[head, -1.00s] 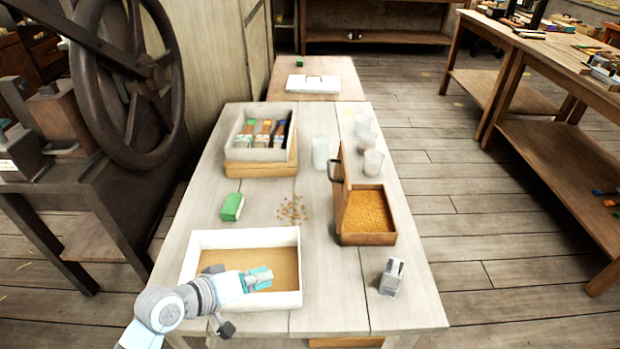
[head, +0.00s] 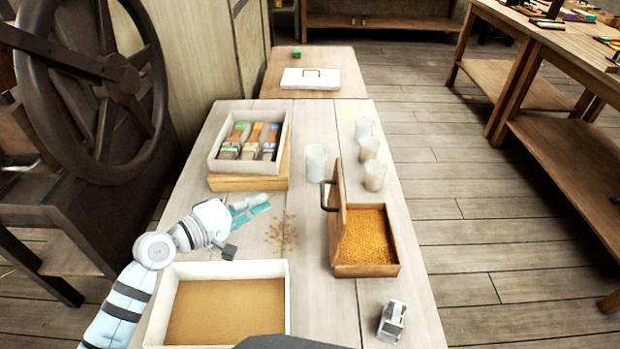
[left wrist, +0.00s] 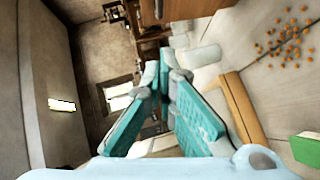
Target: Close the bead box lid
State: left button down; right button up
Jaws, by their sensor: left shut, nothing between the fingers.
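The bead box (head: 368,270) stands on the right part of the table, full of small orange beads (head: 366,236). Its wooden lid (head: 338,222) stands upright on the box's left side, with a dark handle (head: 327,196) sticking out to the left. My left gripper (head: 262,204) is shut and empty, left of the lid and apart from it, above the table near the loose beads (head: 282,232). Its teal fingers also show in the left wrist view (left wrist: 165,72), where the lid cannot be made out clearly. My right gripper is out of view.
An empty-looking white tray (head: 281,300) lies at the front left. A tray of brushes (head: 217,158) sits on a wooden box (head: 250,183) behind. Several cups (head: 316,163) stand beyond the bead box. A small metal block (head: 392,322) is at the front right. A green block (left wrist: 306,148) shows in the left wrist view.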

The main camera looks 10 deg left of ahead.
pick_arm(q)
jog(key=b, duration=0.2)
send_near(322, 183)
jog(key=w+a, duration=0.2)
jog(key=d, duration=0.1)
jog(key=w+d, duration=0.1)
jog(key=d, duration=0.1)
jog(key=d+f, duration=0.1)
jog(key=shift+w+d+b, duration=0.15)
jog(key=shift+w+b, duration=0.1)
jog(key=shift+b, duration=0.1)
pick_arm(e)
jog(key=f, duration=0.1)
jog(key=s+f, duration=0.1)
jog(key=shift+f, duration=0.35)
